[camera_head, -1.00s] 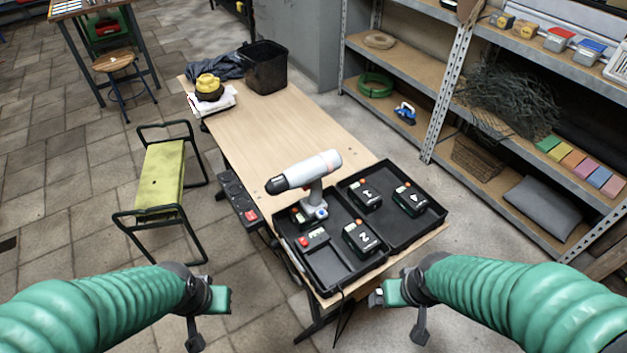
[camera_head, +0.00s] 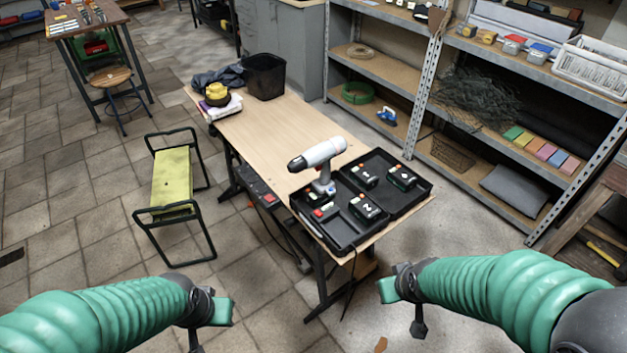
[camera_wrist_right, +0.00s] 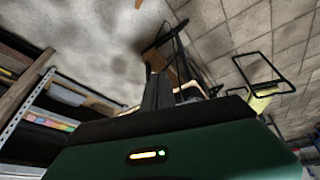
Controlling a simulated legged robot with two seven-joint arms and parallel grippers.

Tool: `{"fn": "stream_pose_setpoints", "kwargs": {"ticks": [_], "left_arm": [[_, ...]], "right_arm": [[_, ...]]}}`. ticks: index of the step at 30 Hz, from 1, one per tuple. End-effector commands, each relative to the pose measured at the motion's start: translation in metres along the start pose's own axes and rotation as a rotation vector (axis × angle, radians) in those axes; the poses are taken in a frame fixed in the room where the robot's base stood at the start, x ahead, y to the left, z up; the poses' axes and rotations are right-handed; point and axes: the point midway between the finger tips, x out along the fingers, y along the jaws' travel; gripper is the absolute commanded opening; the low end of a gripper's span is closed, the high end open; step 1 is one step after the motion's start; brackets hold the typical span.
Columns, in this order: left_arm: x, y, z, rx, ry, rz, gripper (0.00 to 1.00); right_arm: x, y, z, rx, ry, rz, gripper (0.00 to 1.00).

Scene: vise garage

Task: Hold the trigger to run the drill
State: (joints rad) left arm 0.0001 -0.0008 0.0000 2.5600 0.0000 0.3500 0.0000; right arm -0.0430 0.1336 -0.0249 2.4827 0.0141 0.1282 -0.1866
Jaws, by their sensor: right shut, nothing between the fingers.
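The drill (camera_head: 318,160) has a white and grey body with a dark chuck pointing left. It stands upright at the left side of the open black case (camera_head: 345,247) on the table. Its trigger is too small to make out. My left gripper (camera_head: 221,312) is at the lower left, in front of the table and apart from the drill; its fingers cannot be made out. My right gripper (camera_head: 388,290) is shut and empty, right of the table's near end and well short of the drill. The right wrist view shows no drill.
Several numbered battery packs, one marked 2 (camera_head: 366,208), lie in the case. The wooden table (camera_head: 262,130) has a clear middle, with a black bin (camera_head: 264,77) at its far end. A metal shelf (camera_head: 424,105) stands right; a green-padded stool (camera_head: 172,178) stands left.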

Motion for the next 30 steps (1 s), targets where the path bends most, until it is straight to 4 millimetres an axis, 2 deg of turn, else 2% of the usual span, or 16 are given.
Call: {"fn": "stream_pose_setpoints", "kwargs": {"ticks": [1,3,14,17,21,24,27,30], "left_arm": [[-0.009,0.0,-0.002,0.0,0.0,0.0,0.0],[-0.012,0.0,-0.003,0.0,0.0,0.0,0.0],[-0.019,0.0,-0.004,0.0,-0.001,0.0,0.0],[-0.019,0.0,-0.004,0.0,-0.001,0.0,0.0],[-0.019,0.0,-0.004,0.0,-0.001,0.0,0.0],[-0.019,0.0,-0.004,0.0,-0.001,0.0,0.0],[-0.019,0.0,-0.004,0.0,-0.001,0.0,0.0],[-0.019,0.0,-0.004,0.0,-0.001,0.0,0.0]], "right_arm": [[-0.001,0.0,-0.015,-0.042,0.03,0.005,0.0],[0.005,0.0,-0.034,-0.107,0.083,0.016,0.0],[0.045,-0.011,-0.141,-0.531,0.404,0.155,0.0],[0.061,-0.024,-0.178,-0.722,0.538,0.245,0.0],[0.078,-0.06,-0.228,-1.062,0.781,0.447,0.0],[0.078,-0.089,-0.244,-1.253,0.932,0.592,0.0],[0.075,-0.11,-0.249,-1.367,1.034,0.699,0.0],[0.072,-0.121,-0.25,-1.418,1.086,0.753,0.0]]}}
